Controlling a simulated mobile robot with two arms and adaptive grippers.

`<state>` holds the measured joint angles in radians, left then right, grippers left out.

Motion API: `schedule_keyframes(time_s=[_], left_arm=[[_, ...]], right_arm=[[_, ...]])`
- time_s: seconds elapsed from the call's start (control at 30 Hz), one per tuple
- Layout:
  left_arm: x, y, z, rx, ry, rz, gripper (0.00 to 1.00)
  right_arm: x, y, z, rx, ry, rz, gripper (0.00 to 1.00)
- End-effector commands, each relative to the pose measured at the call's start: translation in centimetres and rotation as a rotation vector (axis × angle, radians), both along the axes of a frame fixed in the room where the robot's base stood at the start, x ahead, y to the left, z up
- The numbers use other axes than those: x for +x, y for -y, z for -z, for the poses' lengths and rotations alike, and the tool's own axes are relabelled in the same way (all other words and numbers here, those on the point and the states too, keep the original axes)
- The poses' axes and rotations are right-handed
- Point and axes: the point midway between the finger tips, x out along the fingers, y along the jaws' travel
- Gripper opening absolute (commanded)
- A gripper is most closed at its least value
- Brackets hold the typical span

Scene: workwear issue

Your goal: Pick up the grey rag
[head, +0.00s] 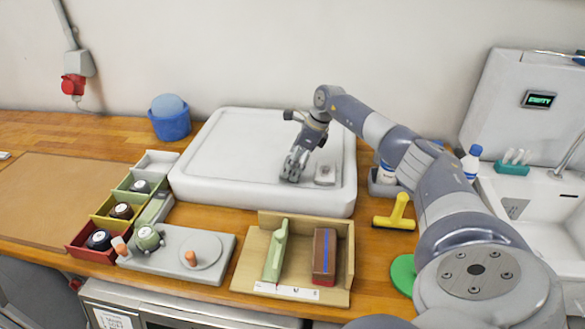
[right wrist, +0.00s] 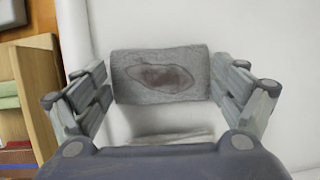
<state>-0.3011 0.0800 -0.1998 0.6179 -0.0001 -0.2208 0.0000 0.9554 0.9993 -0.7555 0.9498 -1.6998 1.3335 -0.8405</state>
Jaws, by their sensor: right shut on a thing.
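The grey rag (right wrist: 122,78) is a folded rectangular pad with a dark brown stain, seen in the right wrist view between my right gripper's fingers (right wrist: 160,88). The fingers are shut on it from both sides. In the head view my right gripper (head: 292,168) points down over the white tray (head: 215,185); there the rag is hard to tell apart from the fingers. I cannot tell whether the rag touches the tray. A small pale grey item (head: 325,175) lies on the tray just right of the gripper. My left gripper is not in view.
In front of the tray stands a wooden box (head: 340,222) holding a green and a brown block. Coloured bins (head: 95,252) stand at left, a blue tub (head: 170,125) behind. A yellow-handled tool (head: 397,212) and bottles (head: 471,160) are at right. The tray's left part is clear.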

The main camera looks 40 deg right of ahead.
Motion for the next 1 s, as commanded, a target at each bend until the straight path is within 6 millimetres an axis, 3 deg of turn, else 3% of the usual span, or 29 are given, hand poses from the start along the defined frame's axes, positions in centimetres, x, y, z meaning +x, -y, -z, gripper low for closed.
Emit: schedule_keyframes(time_s=[0.27, 0.5, 1.0], left_arm=[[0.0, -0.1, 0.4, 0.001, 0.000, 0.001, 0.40], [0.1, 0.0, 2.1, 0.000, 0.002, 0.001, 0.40], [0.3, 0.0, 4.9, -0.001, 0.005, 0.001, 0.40]], right_arm=[[0.1, 0.0, -0.4, -0.001, 0.003, -0.001, 0.65], [0.1, 0.0, -3.3, -0.001, 0.007, -0.002, 0.65], [-7.2, -0.1, -3.8, -0.004, -0.001, 0.000, 0.65]])
